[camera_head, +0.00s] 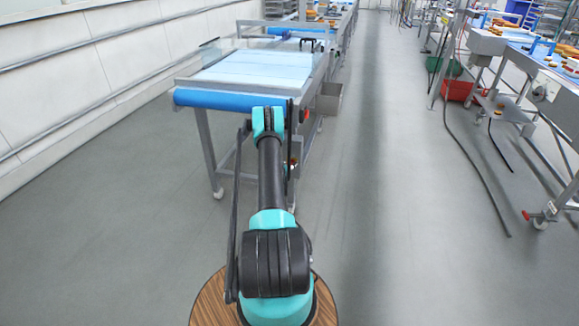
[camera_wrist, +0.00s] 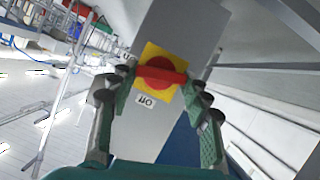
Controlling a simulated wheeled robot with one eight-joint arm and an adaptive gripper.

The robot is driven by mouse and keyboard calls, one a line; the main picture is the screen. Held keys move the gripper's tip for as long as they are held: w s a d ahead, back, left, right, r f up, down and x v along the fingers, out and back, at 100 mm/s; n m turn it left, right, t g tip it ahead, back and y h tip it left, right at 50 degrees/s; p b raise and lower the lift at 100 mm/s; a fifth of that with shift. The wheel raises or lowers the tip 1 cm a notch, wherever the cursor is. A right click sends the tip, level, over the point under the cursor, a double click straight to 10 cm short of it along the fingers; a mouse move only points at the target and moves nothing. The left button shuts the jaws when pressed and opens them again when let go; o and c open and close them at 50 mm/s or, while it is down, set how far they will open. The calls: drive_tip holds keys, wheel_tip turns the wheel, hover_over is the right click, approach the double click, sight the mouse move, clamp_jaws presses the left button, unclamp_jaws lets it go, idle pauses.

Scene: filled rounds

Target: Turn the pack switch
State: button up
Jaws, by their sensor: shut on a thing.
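The pack switch (camera_wrist: 162,76) is a red rotary knob with a raised handle bar on a yellow square plate (camera_wrist: 151,55), set on a grey box. In the wrist view its bar lies nearly across the picture, tilted slightly down to the right. A small white label (camera_wrist: 146,101) below the plate seems to read OFF, upside down. My gripper (camera_wrist: 162,78) is shut on the knob, with a green-padded finger at each end of the bar. In the head view my arm hides the gripper and most of the switch area.
A conveyor table with a blue end roller (camera_head: 225,99) and pale belt (camera_head: 258,68) stands in front of my arm. A grey bin (camera_head: 329,98) hangs at its right side. Another machine line stands at the right, with a red crate (camera_head: 457,90). The floor aisle between is clear.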

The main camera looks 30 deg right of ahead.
drive_tip(key=shift+s+m+t+y, duration=0.1)
drive_tip(key=shift+m+t+y, duration=0.45)
drive_tip(key=shift+m, duration=0.45)
drive_tip(key=o, duration=1.2)
drive_tip(key=shift+c, duration=0.2)
drive_tip(key=shift+r, duration=0.1)
wheel_tip(320, 180, up, 10)
drive_tip(key=shift+f, duration=0.1)
